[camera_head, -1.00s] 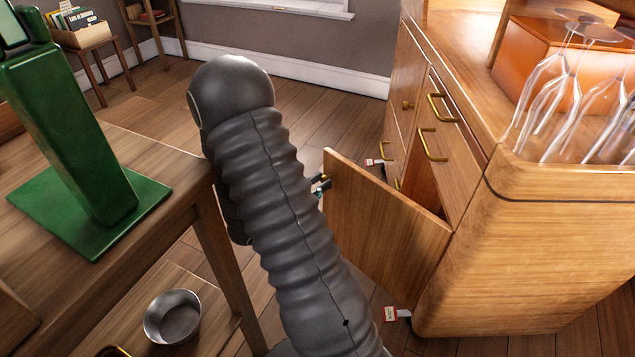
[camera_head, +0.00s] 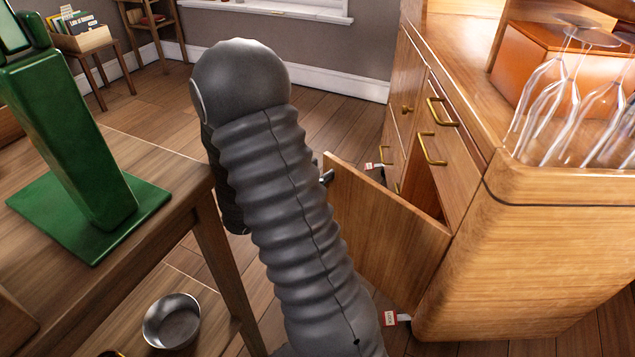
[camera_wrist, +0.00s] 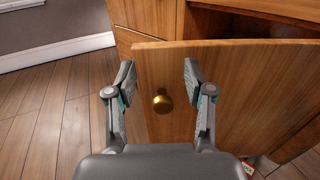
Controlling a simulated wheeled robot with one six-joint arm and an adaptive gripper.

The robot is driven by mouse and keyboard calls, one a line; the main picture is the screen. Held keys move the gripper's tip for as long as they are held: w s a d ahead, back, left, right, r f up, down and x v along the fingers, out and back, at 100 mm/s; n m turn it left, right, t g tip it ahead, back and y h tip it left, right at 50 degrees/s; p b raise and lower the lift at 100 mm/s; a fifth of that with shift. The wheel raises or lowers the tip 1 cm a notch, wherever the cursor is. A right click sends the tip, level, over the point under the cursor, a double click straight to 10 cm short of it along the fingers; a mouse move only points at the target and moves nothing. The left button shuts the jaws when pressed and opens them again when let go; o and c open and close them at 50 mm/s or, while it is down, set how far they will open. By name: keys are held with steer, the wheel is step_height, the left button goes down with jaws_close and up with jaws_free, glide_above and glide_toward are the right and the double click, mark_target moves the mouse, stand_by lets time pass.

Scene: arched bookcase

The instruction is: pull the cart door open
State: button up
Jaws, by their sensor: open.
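The cart (camera_head: 520,270) is a wooden cabinet on the right in the head view. Its lower door (camera_head: 385,230) stands ajar, swung out toward my arm, with a dark gap behind its top edge. It also shows in the wrist view (camera_wrist: 250,90). A round brass knob (camera_wrist: 162,102) is on the door's face near its free edge. My gripper (camera_wrist: 158,72) is open, with one finger on each side of the knob, apart from it in the picture. In the head view my arm hides most of the gripper; only a dark fingertip shows beside the door's free edge.
A wooden table (camera_head: 150,150) with a green stand (camera_head: 85,160) is close on the left of my arm, with a metal bowl (camera_head: 172,320) on its lower shelf. Glasses (camera_head: 570,110) stand on the cart. Bare floor (camera_head: 330,115) lies behind my arm.

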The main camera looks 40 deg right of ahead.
steer(key=shift+r, duration=2.3)
